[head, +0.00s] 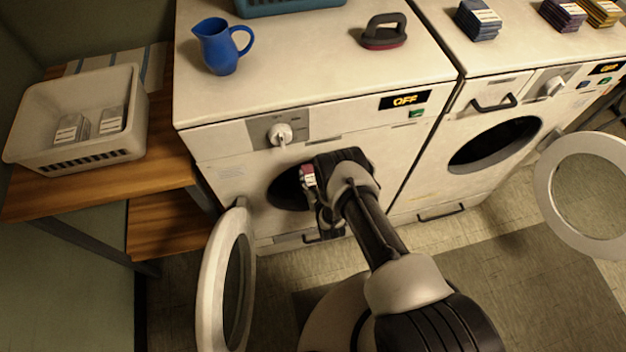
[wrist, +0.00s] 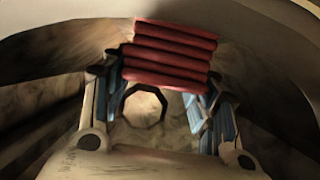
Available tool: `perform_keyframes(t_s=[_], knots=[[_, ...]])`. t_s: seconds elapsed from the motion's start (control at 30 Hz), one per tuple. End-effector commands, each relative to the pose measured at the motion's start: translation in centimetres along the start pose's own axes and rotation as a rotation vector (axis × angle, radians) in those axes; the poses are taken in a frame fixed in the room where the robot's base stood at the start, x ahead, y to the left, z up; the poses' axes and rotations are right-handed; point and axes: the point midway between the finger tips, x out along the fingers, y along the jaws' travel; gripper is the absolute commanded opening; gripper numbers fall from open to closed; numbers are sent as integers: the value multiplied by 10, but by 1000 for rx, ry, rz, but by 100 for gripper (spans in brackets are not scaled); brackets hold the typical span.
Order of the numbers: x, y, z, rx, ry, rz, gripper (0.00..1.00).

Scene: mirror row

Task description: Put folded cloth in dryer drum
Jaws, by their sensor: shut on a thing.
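A red folded cloth (wrist: 170,50) sits between the fingers of my gripper (wrist: 162,82) in the wrist view, its layers stacked. In the head view a small pink-red part of the cloth (head: 307,172) shows at my gripper (head: 309,186). The gripper is shut on it in front of the left machine's round drum opening (head: 284,194). My arm hides the right part of that opening. The left machine's round door (head: 228,282) stands open to the left. In the wrist view a pale curved rim (wrist: 50,42) arches around the cloth. How deep the cloth is cannot be told.
A second machine on the right has a dark opening (head: 494,144) and an open door (head: 590,190). A blue jug (head: 219,46) and an iron-like tool (head: 384,32) stand on the left machine. A white basket (head: 125,105) with grey cloths is on the wooden shelf.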

Motion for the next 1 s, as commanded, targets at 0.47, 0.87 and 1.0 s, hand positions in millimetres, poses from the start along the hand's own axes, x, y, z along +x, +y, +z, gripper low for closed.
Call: perform_keyframes(t_s=[0.47,0.87,1.0], knots=[[4,0,10,0,1,0,57],[4,0,10,0,1,0,75],[4,0,10,0,1,0,75]])
